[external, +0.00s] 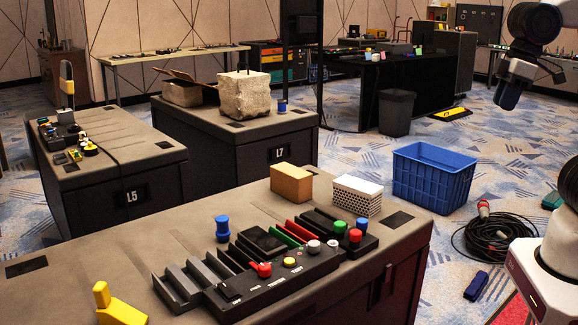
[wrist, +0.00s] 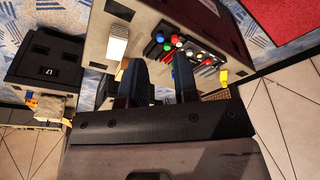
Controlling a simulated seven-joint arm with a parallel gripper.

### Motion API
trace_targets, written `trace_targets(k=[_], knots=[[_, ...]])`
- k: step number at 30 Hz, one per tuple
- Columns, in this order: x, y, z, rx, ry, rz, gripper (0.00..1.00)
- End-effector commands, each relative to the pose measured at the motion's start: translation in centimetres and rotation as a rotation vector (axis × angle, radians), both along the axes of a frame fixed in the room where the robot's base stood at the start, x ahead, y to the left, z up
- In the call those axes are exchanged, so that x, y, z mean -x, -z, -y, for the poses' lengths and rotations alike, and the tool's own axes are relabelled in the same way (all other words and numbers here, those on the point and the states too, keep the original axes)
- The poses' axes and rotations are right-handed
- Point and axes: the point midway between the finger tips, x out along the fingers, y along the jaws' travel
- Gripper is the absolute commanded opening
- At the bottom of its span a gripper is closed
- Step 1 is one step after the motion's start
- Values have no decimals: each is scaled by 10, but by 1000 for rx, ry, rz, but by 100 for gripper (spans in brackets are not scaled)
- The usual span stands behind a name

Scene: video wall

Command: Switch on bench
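The near bench (external: 90,258) carries a black control panel (external: 262,296) with a red knob (external: 264,269), a yellow button (external: 290,262) and pale knobs (external: 314,246). Behind it are green (external: 340,227), blue (external: 361,224) and red (external: 355,235) buttons. The labels are too small to read. I cannot tell which control is the bench switch or whether it is on. My gripper (external: 507,95) is high at the upper right, away from the panel. In the wrist view its two fingers (wrist: 158,78) are apart with nothing between them; the coloured buttons (wrist: 168,41) show beyond them.
A tan box (external: 291,185) and a white perforated box (external: 357,195) stand behind the panel. A blue knobbed piece (external: 222,229) and a yellow piece (external: 120,311) stand on the bench. A blue crate (external: 434,180) and coiled cable (external: 495,240) lie on the floor.

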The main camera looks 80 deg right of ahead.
Motion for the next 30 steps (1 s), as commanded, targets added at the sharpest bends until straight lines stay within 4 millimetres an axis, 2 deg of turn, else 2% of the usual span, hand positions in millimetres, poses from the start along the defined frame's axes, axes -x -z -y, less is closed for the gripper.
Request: trace_targets(k=[1,5,14,30], knots=[[-2,-1,0,0,2,-1,20],[-10,-4,-1,-2,13,-3,0],[-51,-15,-7,-8,62,-14,0],[-152,-27,-27,-21,185,-36,0]])
